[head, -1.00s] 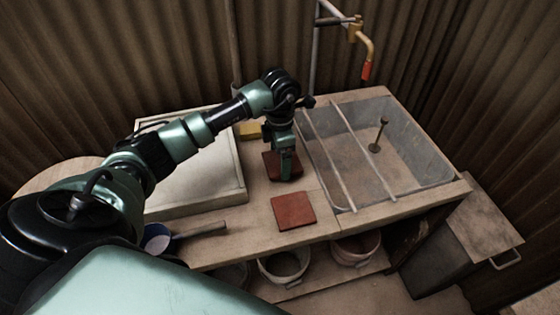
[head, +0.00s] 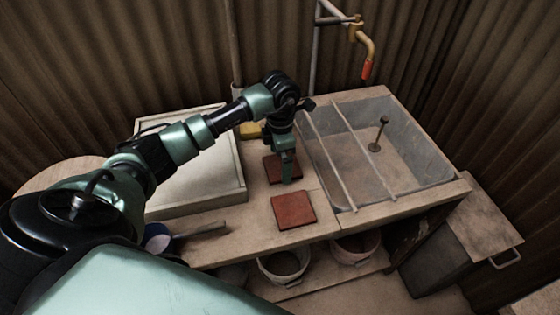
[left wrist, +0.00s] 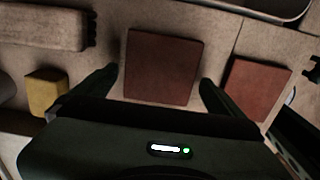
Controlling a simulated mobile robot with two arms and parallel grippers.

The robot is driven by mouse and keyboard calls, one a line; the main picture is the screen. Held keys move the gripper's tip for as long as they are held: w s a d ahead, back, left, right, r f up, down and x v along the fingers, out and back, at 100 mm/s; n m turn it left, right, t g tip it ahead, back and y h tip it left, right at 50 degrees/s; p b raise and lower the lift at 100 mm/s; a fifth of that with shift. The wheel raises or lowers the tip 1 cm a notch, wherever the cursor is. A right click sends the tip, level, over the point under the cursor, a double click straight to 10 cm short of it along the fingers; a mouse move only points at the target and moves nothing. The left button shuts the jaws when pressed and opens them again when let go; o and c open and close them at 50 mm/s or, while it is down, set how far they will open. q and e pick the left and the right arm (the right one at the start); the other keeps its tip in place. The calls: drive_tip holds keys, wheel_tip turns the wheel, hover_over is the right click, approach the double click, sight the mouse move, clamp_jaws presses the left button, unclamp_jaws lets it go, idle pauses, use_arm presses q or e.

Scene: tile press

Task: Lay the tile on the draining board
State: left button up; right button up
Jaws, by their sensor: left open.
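Two red-brown square tiles lie flat on the wooden top. The nearer tile (head: 293,210) is uncovered. The farther, darker tile (head: 272,170) is partly hidden behind my left gripper (head: 288,182). In the left wrist view my left gripper (left wrist: 158,77) is open, its fingers apart on either side of one tile (left wrist: 163,65). I cannot tell whether the fingers touch it. The other tile (left wrist: 257,88) lies to the right there. Which part of the top is the draining board is not clear to me. My right gripper is not in view.
A sink (head: 415,165) crossed by two rails (head: 330,165) is at the right. A pale framed tray (head: 205,190) is at the left. A yellow block (head: 250,131) lies behind my arm.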

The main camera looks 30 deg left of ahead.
sight(280, 166)
use_arm(q)
wheel_tip(280, 166, up, 11)
drive_tip(key=shift+b, duration=0.45)
idle(0.3)
